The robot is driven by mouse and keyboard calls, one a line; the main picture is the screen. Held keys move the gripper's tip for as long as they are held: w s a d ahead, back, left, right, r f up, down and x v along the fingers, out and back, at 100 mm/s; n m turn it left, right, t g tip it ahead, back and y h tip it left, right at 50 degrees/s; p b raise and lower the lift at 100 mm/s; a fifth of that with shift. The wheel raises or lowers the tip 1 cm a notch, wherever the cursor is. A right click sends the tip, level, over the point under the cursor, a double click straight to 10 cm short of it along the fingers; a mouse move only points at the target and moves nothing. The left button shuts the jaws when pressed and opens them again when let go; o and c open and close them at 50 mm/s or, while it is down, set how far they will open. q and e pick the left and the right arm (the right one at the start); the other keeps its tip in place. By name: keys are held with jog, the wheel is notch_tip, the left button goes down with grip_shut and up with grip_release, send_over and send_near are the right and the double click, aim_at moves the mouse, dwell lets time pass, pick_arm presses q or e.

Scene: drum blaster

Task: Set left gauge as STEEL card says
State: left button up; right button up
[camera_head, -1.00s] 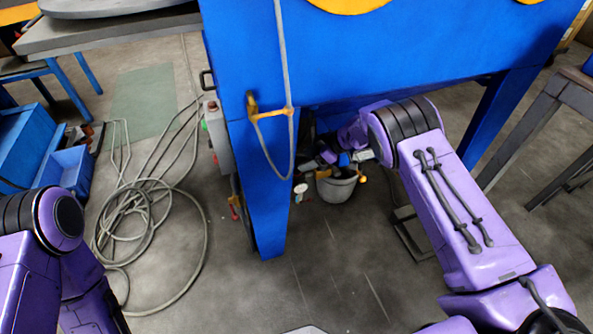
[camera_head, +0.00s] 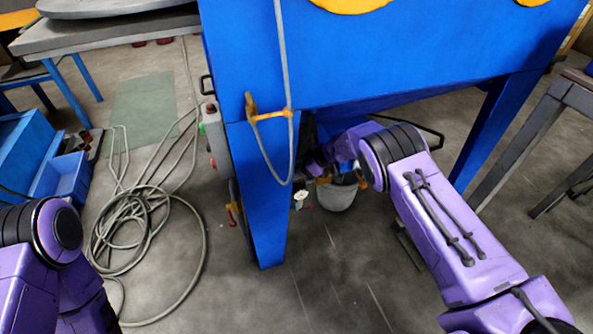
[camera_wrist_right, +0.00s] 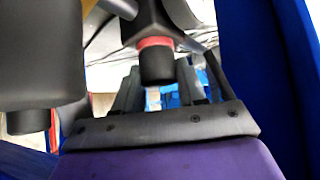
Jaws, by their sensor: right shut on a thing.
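A small white round dial, which looks like a gauge (camera_head: 300,195), hangs beside the blue cabinet's front leg in the head view; its reading is too small to tell. My right arm reaches under the cabinet, and its gripper is mostly hidden there. In the right wrist view my right gripper (camera_wrist_right: 158,95) is shut on a black knob (camera_wrist_right: 157,63) with a red ring. I cannot tell which gauge this knob belongs to. No STEEL card can be made out. My left arm shows at the lower left, its gripper out of view.
The blue cabinet (camera_head: 380,55) stands over my right arm, with its front leg (camera_head: 262,200) close by. A grey bucket (camera_head: 338,195) is under it. A looped hose (camera_head: 270,160) hangs in front. Coiled hose (camera_head: 130,235) and blue bins (camera_head: 68,177) lie at left.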

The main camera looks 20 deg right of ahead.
jog(key=shift+r+m+t+h+p, duration=0.25)
jog(key=shift+m+t+h+p, duration=0.45)
jog(key=shift+m+p, duration=0.65)
jog(key=shift+m+t+h+p, duration=0.4)
jog(key=shift+m+t+p, duration=0.1)
jog(key=shift+m+p, duration=0.25)
jog(key=shift+f+m+t+h+p, duration=0.15)
jog(key=shift+m+t+h+p, duration=0.2)
jog(key=shift+m+h, duration=0.4)
jog(key=shift+f+m+t+h, duration=0.15)
jog(key=shift+m+t+h, duration=0.45)
jog(key=shift+m, duration=0.65)
jog(key=shift+m+h+b, duration=0.5)
jog(key=shift+m+h, duration=0.35)
jog(key=shift+m, duration=0.15)
jog(key=o, duration=1)
